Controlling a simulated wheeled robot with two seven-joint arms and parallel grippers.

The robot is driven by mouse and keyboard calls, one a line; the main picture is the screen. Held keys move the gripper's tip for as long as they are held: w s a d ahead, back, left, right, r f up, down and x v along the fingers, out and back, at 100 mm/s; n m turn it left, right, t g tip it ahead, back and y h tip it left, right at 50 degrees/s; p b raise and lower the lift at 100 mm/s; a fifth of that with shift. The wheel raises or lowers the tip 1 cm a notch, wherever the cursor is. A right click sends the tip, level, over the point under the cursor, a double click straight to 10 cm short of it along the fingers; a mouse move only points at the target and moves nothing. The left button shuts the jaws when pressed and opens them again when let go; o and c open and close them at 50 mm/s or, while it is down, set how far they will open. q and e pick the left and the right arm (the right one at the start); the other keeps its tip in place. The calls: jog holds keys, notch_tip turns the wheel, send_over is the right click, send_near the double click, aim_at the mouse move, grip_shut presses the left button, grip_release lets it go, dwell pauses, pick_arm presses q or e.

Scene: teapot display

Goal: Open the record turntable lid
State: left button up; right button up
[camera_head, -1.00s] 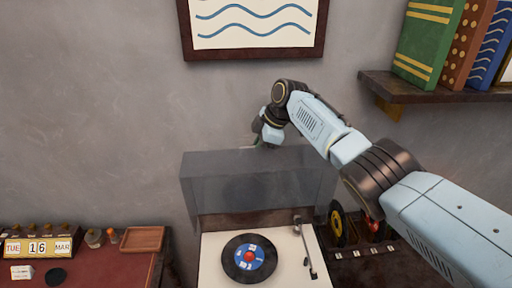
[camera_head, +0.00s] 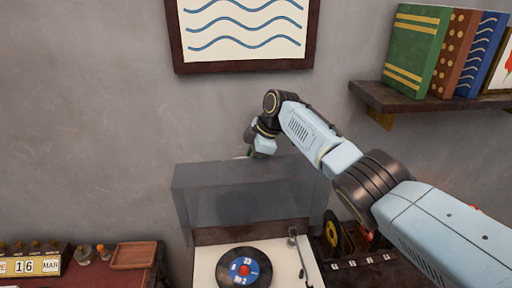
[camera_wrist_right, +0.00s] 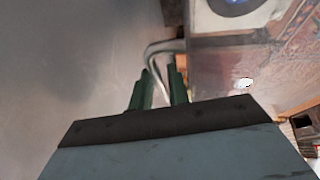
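The turntable (camera_head: 205,262) is at the bottom middle of the head view, with a black record (camera_head: 232,277) and a tonearm on its pale deck. Its translucent grey lid (camera_head: 230,208) stands raised at the back of the deck. My right gripper (camera_head: 250,154) is at the lid's top edge; its fingertips are mostly hidden in the head view. In the right wrist view, the green fingers of the right gripper (camera_wrist_right: 161,80) stand close together with a curved metal handle (camera_wrist_right: 152,52) at the gap. I cannot tell whether they press on it. My left gripper is out of view.
A grey wall stands behind the lid, with a framed picture (camera_head: 245,70) above. A shelf (camera_head: 440,103) with books is at the upper right. A record rack (camera_head: 365,262) stands right of the turntable. A red table with a calendar (camera_head: 30,266) and wooden tray (camera_head: 134,256) is left.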

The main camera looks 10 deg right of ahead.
jog(key=b+v, duration=0.1)
jog(key=v, duration=1.2)
jog(key=shift+d, duration=0.15)
